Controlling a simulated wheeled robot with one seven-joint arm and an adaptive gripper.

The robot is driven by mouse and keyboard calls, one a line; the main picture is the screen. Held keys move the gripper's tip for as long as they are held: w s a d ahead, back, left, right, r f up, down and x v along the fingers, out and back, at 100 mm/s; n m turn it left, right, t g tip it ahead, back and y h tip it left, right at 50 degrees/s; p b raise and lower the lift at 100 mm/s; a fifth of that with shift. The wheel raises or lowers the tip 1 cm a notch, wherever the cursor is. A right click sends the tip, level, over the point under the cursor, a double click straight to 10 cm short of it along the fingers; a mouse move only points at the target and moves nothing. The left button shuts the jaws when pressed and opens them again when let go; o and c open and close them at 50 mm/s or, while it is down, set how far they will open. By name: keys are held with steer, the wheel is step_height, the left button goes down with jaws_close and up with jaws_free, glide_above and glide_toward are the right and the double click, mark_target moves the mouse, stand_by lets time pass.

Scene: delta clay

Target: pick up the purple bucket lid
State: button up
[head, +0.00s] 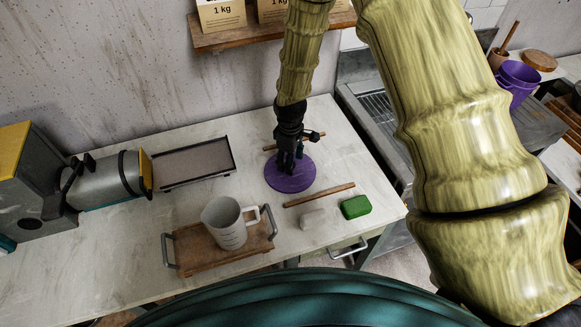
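The purple bucket lid (290,183) is a flat round disc lying on the pale worktop, right of centre in the head view. My gripper (288,170) points down over the far half of the lid, with its dark fingers at or just above the surface. I cannot tell whether the fingers touch the lid. The fingers look close together, but their opening is too small and dark to judge. Part of the lid's far side is hidden behind the gripper.
A wooden stick (319,195), a green block (356,207) and a whitish block (313,219) lie just in front of the lid. A measuring jug (228,232) stands on a wooden tray (187,250). A grey shallow tray (194,162) lies left. A purple bucket (518,80) stands far right.

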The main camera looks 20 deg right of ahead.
steer(key=shift+f+p, duration=0.3)
steer(key=shift+f, duration=0.8)
steer(key=shift+c, duration=0.5)
steer(key=c, duration=1.1)
